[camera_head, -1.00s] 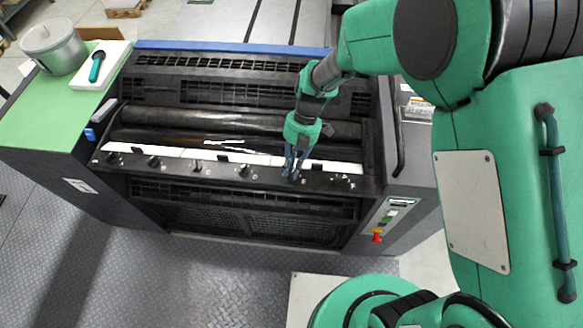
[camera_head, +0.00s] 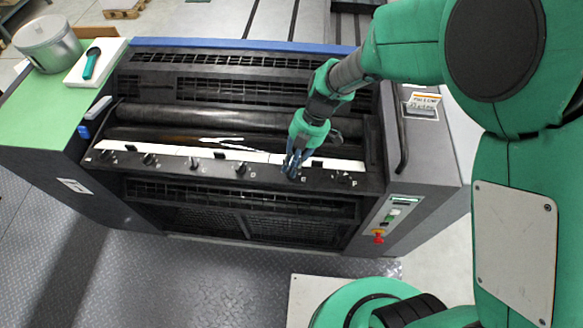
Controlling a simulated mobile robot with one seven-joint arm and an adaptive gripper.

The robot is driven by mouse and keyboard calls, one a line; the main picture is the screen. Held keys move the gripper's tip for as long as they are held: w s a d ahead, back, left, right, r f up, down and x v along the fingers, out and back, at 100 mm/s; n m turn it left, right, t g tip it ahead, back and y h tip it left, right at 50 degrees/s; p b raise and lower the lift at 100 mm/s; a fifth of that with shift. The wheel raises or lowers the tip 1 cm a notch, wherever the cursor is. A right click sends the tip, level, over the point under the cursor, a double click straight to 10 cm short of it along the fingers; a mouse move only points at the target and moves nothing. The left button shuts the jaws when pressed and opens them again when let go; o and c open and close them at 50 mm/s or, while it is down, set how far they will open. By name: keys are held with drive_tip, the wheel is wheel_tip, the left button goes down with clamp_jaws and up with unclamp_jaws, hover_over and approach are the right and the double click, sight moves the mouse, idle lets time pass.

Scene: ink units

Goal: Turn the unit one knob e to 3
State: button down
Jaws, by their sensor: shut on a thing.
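The ink unit (camera_head: 240,206) is a dark machine with a row of black knobs along a black rail below a white strip. The letters beside the knobs are small; E shows just right of my gripper. My gripper (camera_head: 291,171) points down at the rail, shut on knob e, which its fingers mostly hide. Knob d (camera_head: 241,168) is to the left and knob f (camera_head: 342,177) to the right, both clear of the gripper. The knob's pointer and scale numbers are too small or hidden to read.
A red emergency button (camera_head: 379,238) is on the right front panel. A black bar handle (camera_head: 402,140) stands right of the rollers.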

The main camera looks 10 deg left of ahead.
drive_tip(key=shift+s+d+f+m+t+y+b, duration=0.1)
drive_tip(key=shift+m+t+y+b, duration=0.2)
drive_tip(key=shift+m+b, duration=0.75)
drive_tip(key=shift+s+d+m+t+y+b, duration=0.15)
drive_tip(key=shift+m+t+b, duration=0.25)
drive_tip(key=shift+m+b, duration=0.6)
drive_tip(key=shift+a+m, duration=0.1)
drive_tip(key=shift+m, duration=0.25)
drive_tip(key=c, duration=1.7)
unclamp_jaws()
drive_tip(key=shift+w, duration=0.1)
drive_tip(key=shift+w+r, duration=0.1)
drive_tip(key=shift+r, duration=0.4)
drive_tip(key=v, duration=1.1)
